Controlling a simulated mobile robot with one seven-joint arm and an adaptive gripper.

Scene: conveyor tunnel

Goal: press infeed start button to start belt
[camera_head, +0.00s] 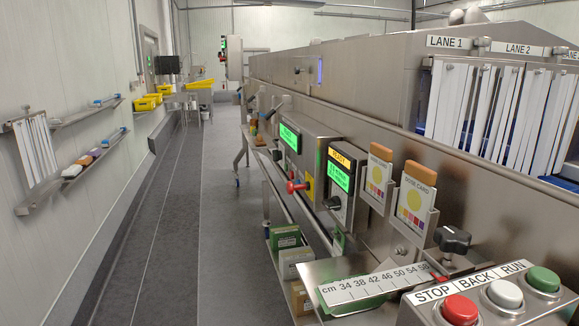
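A steel button box (418,316) stands at the bottom right of the head view. Its label strip reads STOP, BACK, RUN. A red button (460,309) sits under STOP, a white button (504,294) under BACK, and a green button (543,280) under RUN. No label in view reads infeed start. The long steel tunnel machine (380,85) runs away along the right side. Its lane opening shows white strip curtains (495,110) under LANE 1 and LANE 2 signs, with a little blue behind them. My gripper is not in view.
A black knob (453,241) and a centimetre scale (375,284) stand beside the button box. Card holders (415,200) and two lit green displays (341,175) line the machine's side. A red knob (296,187) sticks out there. The grey floor aisle (205,220) at left is clear.

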